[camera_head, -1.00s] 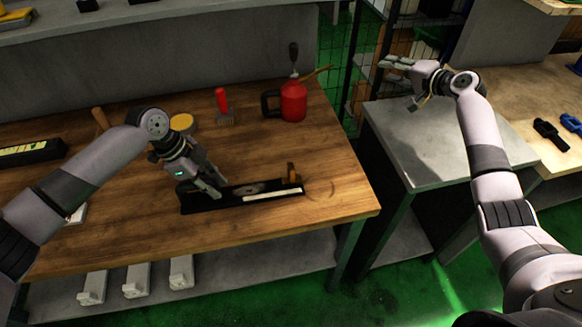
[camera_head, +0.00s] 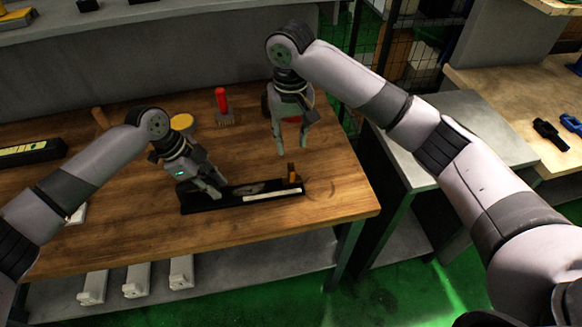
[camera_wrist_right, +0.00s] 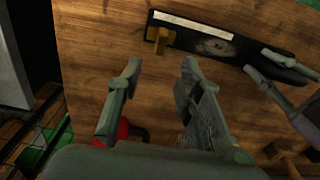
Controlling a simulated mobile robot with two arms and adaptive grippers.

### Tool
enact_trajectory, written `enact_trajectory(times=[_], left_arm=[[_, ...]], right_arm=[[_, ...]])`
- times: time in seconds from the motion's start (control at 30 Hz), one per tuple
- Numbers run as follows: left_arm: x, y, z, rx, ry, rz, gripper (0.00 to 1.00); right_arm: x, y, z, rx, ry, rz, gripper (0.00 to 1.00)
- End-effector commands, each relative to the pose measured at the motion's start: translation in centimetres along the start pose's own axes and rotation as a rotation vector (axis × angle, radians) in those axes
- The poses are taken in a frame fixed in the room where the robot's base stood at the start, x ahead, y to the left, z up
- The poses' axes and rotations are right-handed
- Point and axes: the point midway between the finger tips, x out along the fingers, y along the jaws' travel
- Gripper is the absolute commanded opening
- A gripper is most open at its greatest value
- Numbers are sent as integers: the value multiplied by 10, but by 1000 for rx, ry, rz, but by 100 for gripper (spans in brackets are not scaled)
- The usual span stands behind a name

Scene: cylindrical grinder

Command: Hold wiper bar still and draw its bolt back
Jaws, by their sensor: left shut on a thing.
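The wiper bar (camera_head: 238,197) is a long dark bar with a pale strip along its near edge, lying on the wooden workbench. The brass-coloured bolt (camera_head: 292,178) stands up at its right end. In the right wrist view the bar (camera_wrist_right: 238,48) runs across the top, with the bolt (camera_wrist_right: 163,40) on it. My left gripper (camera_head: 212,189) is shut on the bar left of its middle. My right gripper (camera_head: 293,150) is open and empty, above and behind the bolt, apart from it. In the wrist view its fingertips (camera_wrist_right: 160,68) lie on either side of the bolt's line.
A red oil can, partly hidden behind my right gripper, stands at the back of the workbench (camera_head: 130,235). A red-handled brush (camera_head: 222,105) and a yellow round tin (camera_head: 183,122) are behind the bar. A grey cabinet (camera_head: 460,115) stands to the right. The bench's right front corner is clear.

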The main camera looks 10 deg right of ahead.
Motion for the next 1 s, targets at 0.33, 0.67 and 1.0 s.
enact_trajectory(times=[0.33, 0.67, 1.0], left_arm=[[1, 1, 1, 1, -2, 3, 0], [1, 1, 1, 1, -3, 3, 0], [1, 1, 1, 1, -3, 3, 0]], right_arm=[[69, 0, 1, 2, -4, -2, 33], [107, 0, 0, 1, -1, -4, 33], [109, 0, 0, 1, 0, -5, 32]])
